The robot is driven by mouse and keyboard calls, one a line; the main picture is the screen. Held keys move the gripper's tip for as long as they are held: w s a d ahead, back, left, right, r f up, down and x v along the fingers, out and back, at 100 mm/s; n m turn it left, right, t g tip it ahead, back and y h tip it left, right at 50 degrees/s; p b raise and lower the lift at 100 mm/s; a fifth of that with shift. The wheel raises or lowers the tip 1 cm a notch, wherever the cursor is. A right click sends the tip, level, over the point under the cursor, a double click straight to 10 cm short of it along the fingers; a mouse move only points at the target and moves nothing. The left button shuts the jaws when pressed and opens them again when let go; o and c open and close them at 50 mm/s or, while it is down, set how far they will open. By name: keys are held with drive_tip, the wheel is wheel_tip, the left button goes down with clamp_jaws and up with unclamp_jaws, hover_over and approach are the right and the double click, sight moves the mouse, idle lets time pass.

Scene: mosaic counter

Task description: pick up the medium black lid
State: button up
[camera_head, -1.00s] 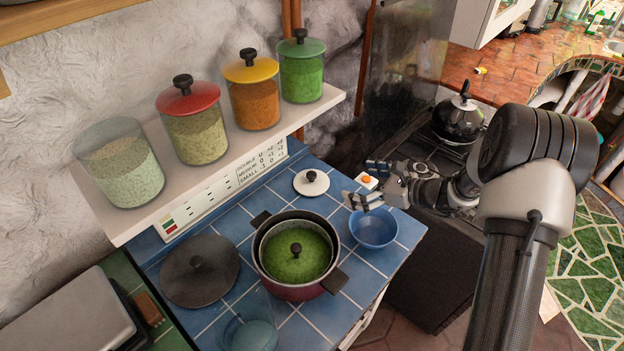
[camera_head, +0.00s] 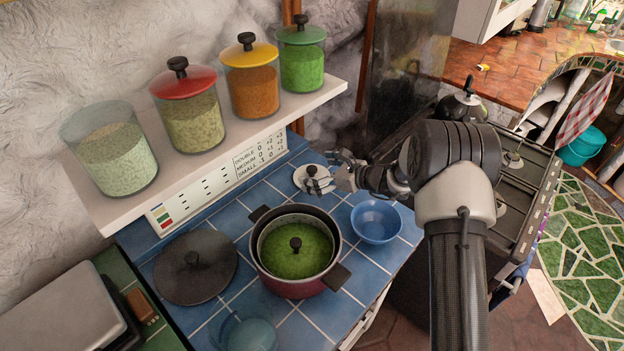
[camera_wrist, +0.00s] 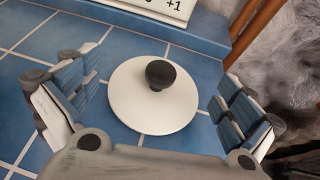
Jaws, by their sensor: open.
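A round dark grey-black lid (camera_head: 195,267) with a black knob lies flat on the blue tiles, left of the pot. A smaller white lid (camera_head: 300,178) with a black knob lies at the back of the tiles. My gripper (camera_head: 324,172) is open over the white lid and partly covers it in the head view. In the wrist view, the white lid (camera_wrist: 135,108) and its black knob (camera_wrist: 160,73) sit between my spread fingers (camera_wrist: 160,98), with nothing held. The dark lid is not in the wrist view.
A dark red pot (camera_head: 296,285) with green contents and a black knob stands between the dark lid and a blue bowl (camera_head: 376,221). A clear glass vessel (camera_head: 246,332) is at the front. A white shelf (camera_head: 215,160) with several jars overhangs the back.

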drive_tip(key=shift+x, duration=1.1)
drive_tip(key=c, duration=0.8)
drive_tip(key=shift+o, duration=0.2)
wheel_tip(320, 180, up, 10)
drive_tip(key=p, duration=0.2)
drive_tip(key=shift+r+p, duration=0.1)
drive_tip(key=shift+p, duration=0.3)
wheel_tip(320, 180, up, 7)
drive_tip(key=p, duration=0.4)
hover_over(312, 168)
drive_tip(key=s+d+f+b, duration=0.2)
drive_tip(key=s+d+f, duration=0.2)
drive_tip(key=s+d, duration=0.6)
drive_tip(key=s+d+f+m+t+b, duration=0.1)
drive_tip(key=s+d+f, duration=0.3)
drive_tip(key=s+d, duration=0.6)
drive_tip(key=shift+s+f+h+b, duration=0.2)
drive_tip(key=shift+s+h+b, duration=0.2)
drive_tip(key=shift+b, duration=0.15)
